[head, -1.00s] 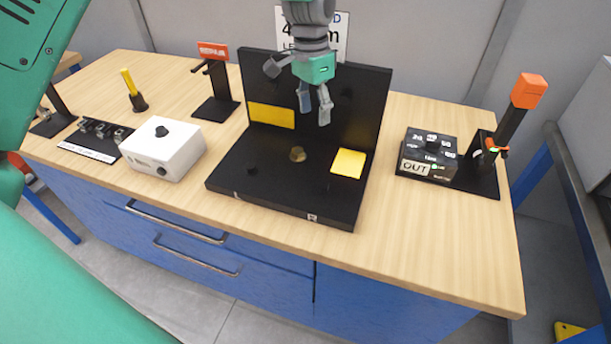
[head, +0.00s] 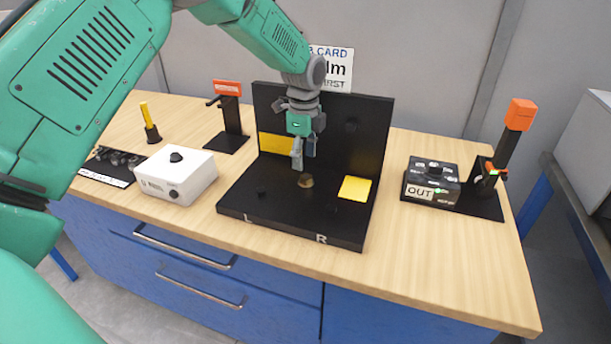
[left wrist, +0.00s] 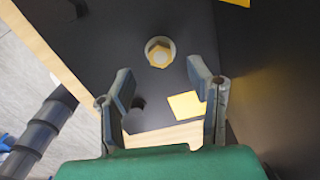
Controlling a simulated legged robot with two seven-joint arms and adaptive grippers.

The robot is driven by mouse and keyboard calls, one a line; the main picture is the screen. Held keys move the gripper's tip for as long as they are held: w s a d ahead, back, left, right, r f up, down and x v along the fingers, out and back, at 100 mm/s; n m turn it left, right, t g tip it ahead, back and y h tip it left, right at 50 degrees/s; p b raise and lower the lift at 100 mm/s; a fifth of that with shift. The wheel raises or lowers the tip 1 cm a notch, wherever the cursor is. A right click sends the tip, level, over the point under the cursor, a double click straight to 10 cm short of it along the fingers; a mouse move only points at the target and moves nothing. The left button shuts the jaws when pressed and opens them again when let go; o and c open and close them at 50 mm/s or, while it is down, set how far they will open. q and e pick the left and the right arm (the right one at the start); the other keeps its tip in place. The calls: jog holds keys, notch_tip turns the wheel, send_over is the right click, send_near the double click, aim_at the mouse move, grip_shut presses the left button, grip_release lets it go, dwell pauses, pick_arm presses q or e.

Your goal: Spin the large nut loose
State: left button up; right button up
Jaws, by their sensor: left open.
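The large nut is a brass hexagon (head: 306,181) on the floor plate of the black L-shaped fixture (head: 285,222). In the left wrist view the nut (left wrist: 160,52) sits in a pale round ring, just beyond the fingertips and near the middle of the gap. My left gripper (head: 304,160) points down above the nut, close to it. In the left wrist view its two fingers (left wrist: 162,80) are spread with nothing between them. The fingers appear apart from the nut; the exact height gap is hard to tell. My right gripper is not in view.
Yellow patches lie on the fixture's back wall (head: 276,144) and floor plate (head: 355,189). A white box with a black knob (head: 180,180) stands left. A black dial box (head: 432,182) and an orange-topped post (head: 519,115) stand right. Bare wood lies along the front.

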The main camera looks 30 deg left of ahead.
aim_at(305, 176)
pick_arm(q)
notch_tip(305, 176, down, 6)
jog(key=shift+r, duration=0.1)
grip_shut()
